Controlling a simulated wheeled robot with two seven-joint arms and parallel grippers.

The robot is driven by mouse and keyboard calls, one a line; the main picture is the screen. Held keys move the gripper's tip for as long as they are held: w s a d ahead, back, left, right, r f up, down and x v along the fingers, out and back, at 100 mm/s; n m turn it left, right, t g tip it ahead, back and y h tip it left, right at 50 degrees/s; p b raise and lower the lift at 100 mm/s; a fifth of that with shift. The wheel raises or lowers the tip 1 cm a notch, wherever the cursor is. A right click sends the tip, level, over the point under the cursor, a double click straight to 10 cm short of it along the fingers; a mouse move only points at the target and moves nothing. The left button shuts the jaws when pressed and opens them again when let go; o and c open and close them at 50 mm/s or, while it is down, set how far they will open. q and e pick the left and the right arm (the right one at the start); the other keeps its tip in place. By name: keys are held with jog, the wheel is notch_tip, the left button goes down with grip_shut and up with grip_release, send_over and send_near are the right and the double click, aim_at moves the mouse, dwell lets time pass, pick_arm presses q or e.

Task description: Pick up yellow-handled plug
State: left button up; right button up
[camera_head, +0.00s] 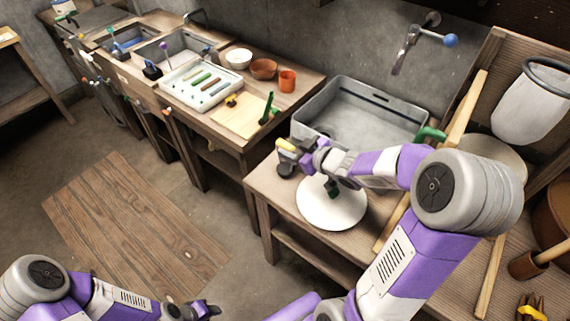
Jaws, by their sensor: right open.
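The yellow-handled plug (286,145) appears at the near left corner of the right-hand wooden table, its yellow handle at the fingers of my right gripper (298,154). A dark rounded part shows just below the handle; I cannot tell if it is all one piece. My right gripper is open and reaches in from the right, partly hiding the plug. Whether the fingers touch the handle is unclear. My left gripper (204,311) is low at the bottom edge, over the floor, and its jaws are too small and cut off to read.
A grey basin (345,92) stands behind my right gripper. A white disc (345,212) with a dark green handle lies below my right wrist. The table (262,190) ends just left of the plug. A white tray (178,98) and bowls sit on the further counter.

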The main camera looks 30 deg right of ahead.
jog(key=shift+b+x, duration=0.4)
jog(key=shift+x, duration=1.1)
jog(key=shift+c, duration=0.5)
grip_shut()
